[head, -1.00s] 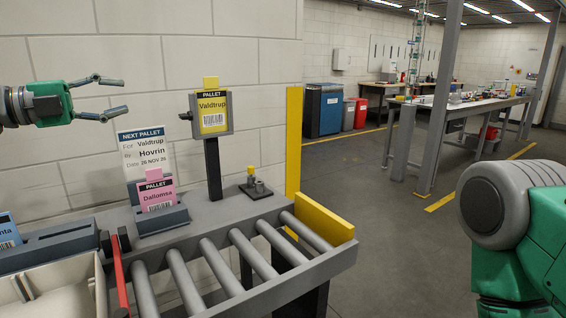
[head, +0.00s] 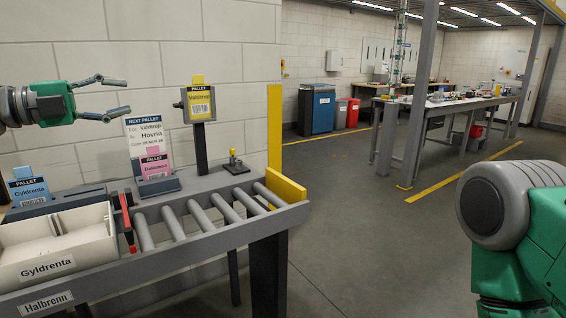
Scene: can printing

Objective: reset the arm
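My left gripper (head: 112,96) is at the upper left in the head view, in front of the white block wall. Its two fingers are spread apart with nothing between them. It shows above and left of the white "Next pallet" sign (head: 147,135). Its green wrist and grey arm come in from the left edge. My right arm (head: 506,210) shows at the right edge as a grey joint with green links. The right gripper is out of the picture.
A roller conveyor (head: 190,232) with a yellow end stop (head: 286,186) runs below. On it are a cream tray (head: 60,245) labelled Gyldrenta, a blue card (head: 29,189), a pink card (head: 154,165) and a yellow Valdtrup card (head: 200,104) on a post. Open floor (head: 370,240) lies right.

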